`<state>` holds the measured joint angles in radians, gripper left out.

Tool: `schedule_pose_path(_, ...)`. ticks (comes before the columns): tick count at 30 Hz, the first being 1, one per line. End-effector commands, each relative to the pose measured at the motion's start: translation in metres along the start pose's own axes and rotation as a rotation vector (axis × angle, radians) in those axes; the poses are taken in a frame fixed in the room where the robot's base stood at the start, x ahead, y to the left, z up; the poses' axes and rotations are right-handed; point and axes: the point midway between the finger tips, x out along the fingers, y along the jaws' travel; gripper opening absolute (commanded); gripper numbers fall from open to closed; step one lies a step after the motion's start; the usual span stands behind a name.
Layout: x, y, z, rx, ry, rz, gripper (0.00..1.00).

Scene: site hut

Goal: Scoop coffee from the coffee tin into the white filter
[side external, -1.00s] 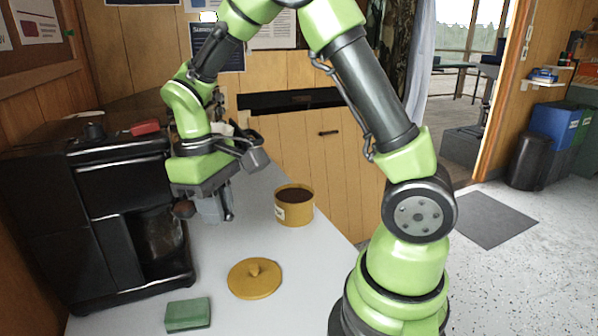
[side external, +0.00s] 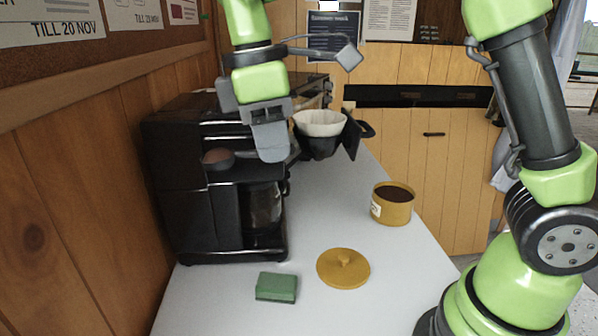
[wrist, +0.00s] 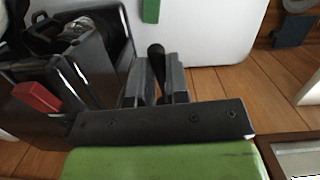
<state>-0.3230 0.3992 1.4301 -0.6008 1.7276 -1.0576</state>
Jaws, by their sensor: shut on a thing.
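My gripper (side external: 271,148) is shut on a scoop (side external: 222,159), held in front of the black coffee maker. The scoop's bowl shows brown at the left of the fingers, looking like coffee. The wrist view shows a dark handle (wrist: 156,62) between the fingertips (wrist: 157,88). The white filter (side external: 320,123) sits in a dark holder at the coffee maker's right side, behind and right of my gripper. The coffee tin (side external: 377,208) is a yellow open can with dark coffee inside, right on the counter, apart from my gripper.
The black coffee maker (side external: 212,222) stands at the left with a glass carafe (side external: 262,205). A yellow lid (side external: 343,268) and a green sponge (side external: 276,287) lie on the front of the white counter (side external: 220,300). The middle of the counter is clear.

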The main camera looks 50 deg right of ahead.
Motion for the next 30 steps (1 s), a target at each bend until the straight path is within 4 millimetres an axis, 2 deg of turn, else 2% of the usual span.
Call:
schedule_pose_path(6, -0.033, 0.003, -0.001, -0.062, 0.003, 0.01, 0.0)
schedule_pose_path(11, -0.044, 0.029, 0.02, 0.039, 0.001, -0.007, 0.0)
schedule_pose_path(18, -0.049, 0.07, 0.065, 0.338, 0.002, -0.05, 0.0)
schedule_pose_path(27, -0.057, 0.105, 0.116, 0.785, 0.005, -0.115, 0.0)
schedule_pose_path(29, -0.058, 0.111, 0.125, 0.892, 0.005, -0.13, 0.0)
schedule_pose_path(30, -0.057, 0.112, 0.12, 0.936, 0.008, -0.139, 0.0)
